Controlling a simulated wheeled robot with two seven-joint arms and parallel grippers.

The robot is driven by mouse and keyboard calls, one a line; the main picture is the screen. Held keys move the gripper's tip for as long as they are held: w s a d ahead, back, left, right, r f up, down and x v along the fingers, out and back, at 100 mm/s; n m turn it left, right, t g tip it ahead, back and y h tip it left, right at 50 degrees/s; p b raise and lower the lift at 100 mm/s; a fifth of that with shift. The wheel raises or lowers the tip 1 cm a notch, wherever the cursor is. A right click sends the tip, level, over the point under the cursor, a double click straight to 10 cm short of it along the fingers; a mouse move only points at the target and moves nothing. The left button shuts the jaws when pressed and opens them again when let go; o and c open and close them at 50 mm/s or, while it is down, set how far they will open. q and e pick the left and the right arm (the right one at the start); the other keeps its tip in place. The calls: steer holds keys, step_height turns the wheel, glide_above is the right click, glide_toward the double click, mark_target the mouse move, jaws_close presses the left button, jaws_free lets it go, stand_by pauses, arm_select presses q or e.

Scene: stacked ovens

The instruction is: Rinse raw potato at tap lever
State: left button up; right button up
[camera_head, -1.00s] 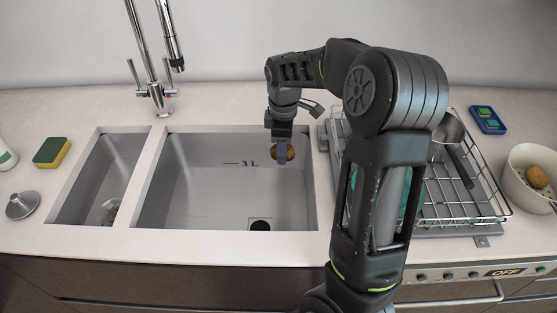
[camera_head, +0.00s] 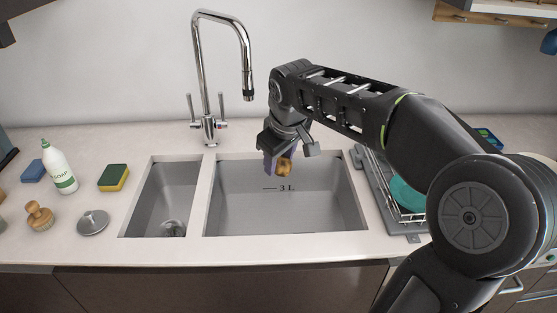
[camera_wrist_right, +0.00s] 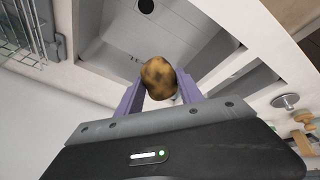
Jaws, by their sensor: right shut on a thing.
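My right gripper (camera_head: 277,166) is shut on a brown, dark-spotted potato (camera_head: 284,168) and holds it above the back part of the large sink basin (camera_head: 250,208). In the right wrist view the potato (camera_wrist_right: 158,77) sits between the two purple fingers of the gripper (camera_wrist_right: 160,92). The chrome tap (camera_head: 209,80) stands behind the basins, its spout end to the left of and higher than the gripper. Tap levers (camera_head: 191,108) show on both sides of its base. Water does not show at the spout. My left gripper is not in view.
A small basin (camera_head: 160,195) lies left of the large one. A soap bottle (camera_head: 60,168), sponge (camera_head: 113,178), brush (camera_head: 39,214) and metal plug (camera_head: 93,223) stand further left. A dish rack (camera_head: 385,200) with a teal dish is at the right, partly behind my arm.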

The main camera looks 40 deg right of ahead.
steer(key=shift+a+r, duration=0.1)
steer(key=shift+a, duration=0.2)
steer(key=shift+d, duration=0.1)
steer(key=shift+w, duration=0.2)
steer(key=w+d+p, duration=0.1)
steer(key=w, duration=0.2)
steer(key=w+d+f+p, duration=0.1)
steer(key=w+p, duration=0.1)
steer(key=w, duration=0.2)
steer(key=w+d+f+p, duration=0.1)
steer(key=w+p, duration=0.1)
steer(key=w, duration=0.2)
steer(key=shift+w+d+f, duration=0.15)
steer(key=shift+w+d, duration=0.1)
steer(key=shift+d, duration=0.1)
steer(key=shift+w+d+f, duration=0.15)
steer(key=shift+w, duration=0.25)
steer(key=shift+w+d+f, duration=0.1)
steer(key=shift+w, duration=0.25)
steer(key=shift+s, duration=0.1)
